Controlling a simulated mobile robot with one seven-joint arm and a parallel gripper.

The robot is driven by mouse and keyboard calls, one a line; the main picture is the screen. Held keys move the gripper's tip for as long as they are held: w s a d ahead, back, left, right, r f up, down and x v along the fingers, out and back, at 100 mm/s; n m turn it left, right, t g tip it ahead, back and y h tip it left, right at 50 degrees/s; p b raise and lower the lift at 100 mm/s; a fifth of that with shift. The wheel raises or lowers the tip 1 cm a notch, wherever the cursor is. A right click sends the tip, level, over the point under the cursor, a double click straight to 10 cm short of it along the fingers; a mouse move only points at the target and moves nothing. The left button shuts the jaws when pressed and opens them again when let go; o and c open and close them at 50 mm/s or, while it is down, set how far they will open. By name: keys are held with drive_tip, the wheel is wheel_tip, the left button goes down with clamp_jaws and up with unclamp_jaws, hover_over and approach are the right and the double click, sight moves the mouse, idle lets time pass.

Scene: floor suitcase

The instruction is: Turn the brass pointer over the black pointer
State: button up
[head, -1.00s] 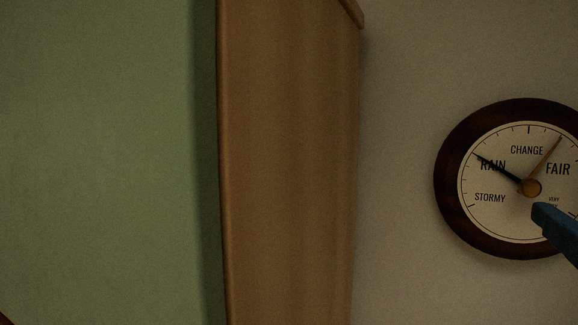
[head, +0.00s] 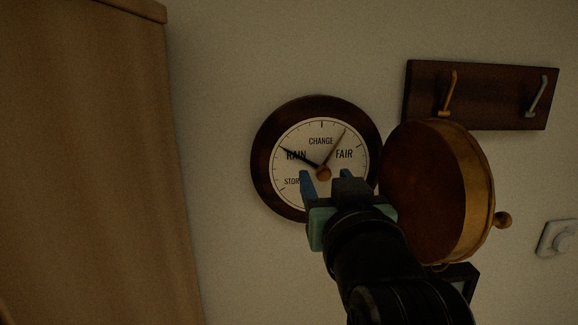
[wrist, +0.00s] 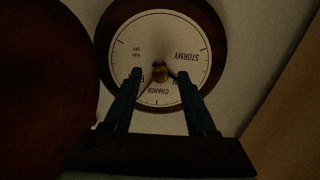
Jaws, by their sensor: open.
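A round barometer with a dark wooden rim (head: 263,160) and a pale dial hangs on the wall; it also shows upside down in the wrist view (wrist: 213,42). Its black pointer (head: 299,156) points to RAIN. Its thin brass pointer (head: 335,147) points between CHANGE and FAIR, apart from the black one. A brass knob (head: 323,173) sits at the dial's centre, also seen in the wrist view (wrist: 160,72). My gripper (head: 326,177) is open and empty in front of the dial. In the wrist view its blue fingertips appear either side of the knob; contact cannot be told.
A round brass-sided case (head: 473,190) stands out close right of the barometer, beside my gripper. A dark hook board (head: 480,95) is above it. A pale wall fitting (head: 558,239) is at far right. A wooden cabinet (head: 90,170) stands at left, with bare wall between.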

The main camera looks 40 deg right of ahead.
drive_tip(key=shift+w+d, duration=0.15)
drive_tip(key=shift+w, duration=0.1)
clamp_jaws()
idle(0.5)
